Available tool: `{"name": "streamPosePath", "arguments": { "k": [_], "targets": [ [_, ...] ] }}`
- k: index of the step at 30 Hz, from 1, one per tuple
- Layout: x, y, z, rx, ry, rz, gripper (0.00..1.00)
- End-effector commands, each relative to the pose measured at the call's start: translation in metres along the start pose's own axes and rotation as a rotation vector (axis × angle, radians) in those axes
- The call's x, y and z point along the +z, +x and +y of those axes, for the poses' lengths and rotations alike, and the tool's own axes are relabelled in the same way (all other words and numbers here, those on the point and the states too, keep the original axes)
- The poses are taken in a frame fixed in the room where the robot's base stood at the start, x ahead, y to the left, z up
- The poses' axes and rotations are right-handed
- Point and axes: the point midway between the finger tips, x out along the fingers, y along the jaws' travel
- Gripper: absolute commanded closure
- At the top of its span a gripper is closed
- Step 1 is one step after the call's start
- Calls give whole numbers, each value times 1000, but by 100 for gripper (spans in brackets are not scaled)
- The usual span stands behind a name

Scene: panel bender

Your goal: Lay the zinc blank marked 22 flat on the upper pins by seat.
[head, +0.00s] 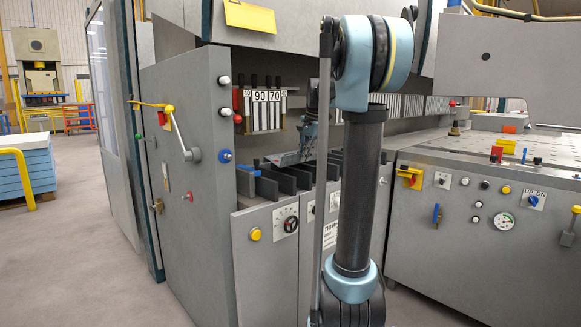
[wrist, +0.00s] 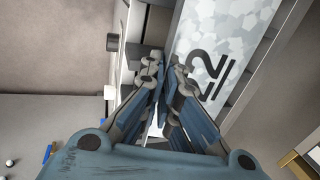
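The zinc blank (wrist: 221,40) shows its pale spangled face and a large dark 22 in the wrist view. My gripper (wrist: 166,72) is at its left edge, with the two fingertips close together and seemingly pinching that edge. The fingers hide the contact itself. In the head view the blank is a small grey plate (head: 290,158), apparently tilted, just below my gripper (head: 309,142) and over the dark slotted supports in front of the bender. I cannot make out the upper pins or whether the blank touches them.
Dark upright plates (head: 268,188) stand below the blank. Numbered tools (head: 266,110) hang behind it, to the left of my gripper. The bender's grey side housing (head: 180,150) is on the left, and a machine table with controls (head: 480,160) is on the right.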

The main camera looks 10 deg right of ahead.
Motion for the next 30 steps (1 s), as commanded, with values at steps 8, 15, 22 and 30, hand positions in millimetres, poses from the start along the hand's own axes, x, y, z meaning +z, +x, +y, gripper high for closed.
{"name": "streamPosePath", "arguments": {
  "k": [8, 15, 22, 30],
  "targets": [
    [-1, 0, -1, 0, 0, 0, 100],
    [-9, 7, -12, 0, 1, 0, 100],
    [-22, 18, -31, 0, 1, 0, 100],
    [-33, 27, -46, 0, 1, 0, 100]
  ]
}}
